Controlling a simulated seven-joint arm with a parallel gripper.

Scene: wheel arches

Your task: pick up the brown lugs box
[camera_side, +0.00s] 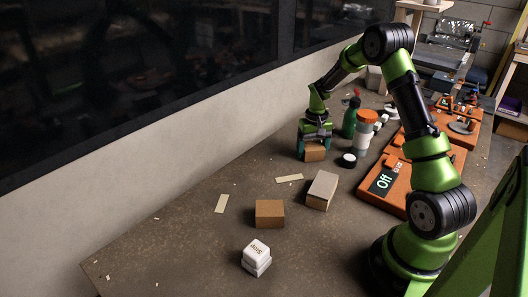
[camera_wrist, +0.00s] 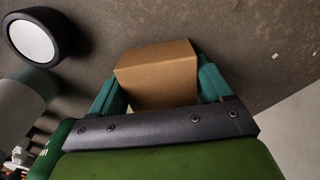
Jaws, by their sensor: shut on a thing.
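My gripper (camera_side: 315,149) is low over the table, shut on a small brown box (camera_side: 315,153). In the wrist view the brown box (camera_wrist: 157,72) sits between the two teal fingers of my gripper (camera_wrist: 160,90), with a finger against each side. No lettering shows on its visible faces, so I cannot read whether it is the lugs box. Its underside is hidden, and I cannot tell whether it touches the table. A second brown box (camera_side: 270,213) stands apart, nearer the side camera.
A tan box (camera_side: 322,190) and white soap-like blocks (camera_side: 257,257) stand in front. Close right of my gripper are a black-rimmed lid (camera_side: 347,160), a white bottle with orange cap (camera_side: 365,131) and a green bottle (camera_side: 350,117). Orange trays (camera_side: 392,165) lie further right. The left table is mostly clear.

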